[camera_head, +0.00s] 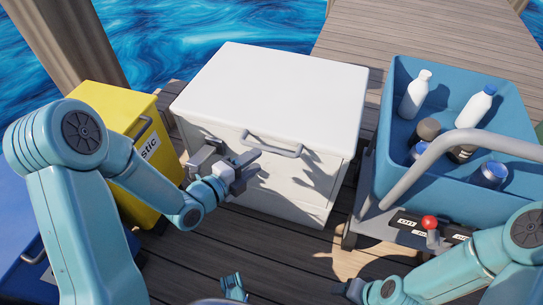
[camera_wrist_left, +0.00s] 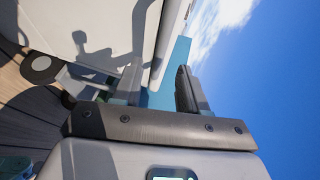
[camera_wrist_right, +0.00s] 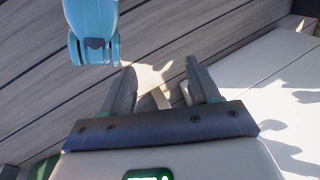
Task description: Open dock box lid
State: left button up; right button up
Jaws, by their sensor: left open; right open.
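The white dock box (camera_head: 262,95) stands on the deck in the middle of the head view, its lid (camera_head: 280,82) down. A grey bar handle (camera_head: 272,145) is on its front near the lid's edge. My left gripper (camera_head: 248,168) is open in front of the box, just left of and below the handle; whether it touches the box I cannot tell. In the left wrist view, its fingers (camera_wrist_left: 155,88) are spread with the white front close by. My right gripper (camera_wrist_right: 165,85) is open and empty over the deck; only part of it shows at the head view's lower edge.
A yellow bin (camera_head: 133,125) stands left of the box, with a blue bin (camera_head: 30,262) in front of it. At right, a cart with a blue tub (camera_head: 392,150) holds several bottles and cans; a red-knobbed lever (camera_head: 430,223) is on its near side. Water lies behind.

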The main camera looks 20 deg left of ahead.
aim_at(269, 151)
pick_arm(q)
jog(key=b+x, duration=0.1)
jog(key=x, duration=0.6)
jog(key=shift+w+d, duration=0.1)
jog(key=shift+w, duration=0.25)
grip_shut()
